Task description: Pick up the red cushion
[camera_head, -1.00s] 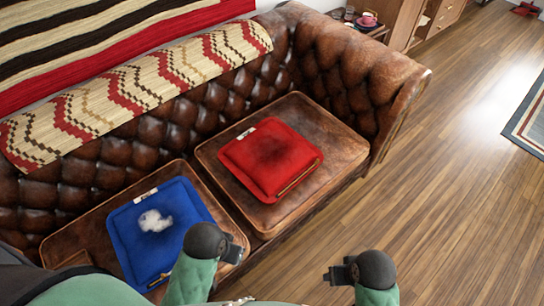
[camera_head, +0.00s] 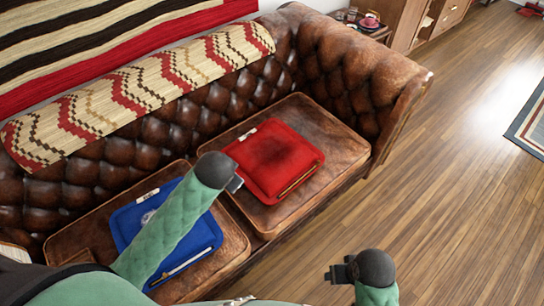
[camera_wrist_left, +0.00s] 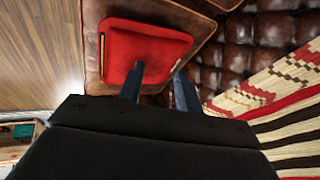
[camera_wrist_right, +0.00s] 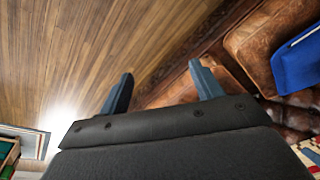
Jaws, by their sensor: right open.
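The red cushion (camera_head: 272,155) lies flat on the right seat of the brown leather sofa, with a dark patch on its top. It also shows in the left wrist view (camera_wrist_left: 142,45), ahead of the fingers. My left gripper (camera_head: 236,184) is open and empty, by the cushion's left edge in the head view. One finger overlaps the cushion in the left wrist view (camera_wrist_left: 159,70); I cannot tell the remaining gap. My right gripper (camera_head: 340,273) is open and empty, over the floor in front of the sofa; its parted fingers show in the right wrist view (camera_wrist_right: 161,70).
A blue cushion (camera_head: 203,238) lies on the left seat, partly hidden behind my left arm. The tufted backrest (camera_head: 165,115) with a patterned throw (camera_head: 130,92) stands behind. The padded armrest (camera_head: 365,75) bounds the right. The wooden floor (camera_head: 450,200) is clear.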

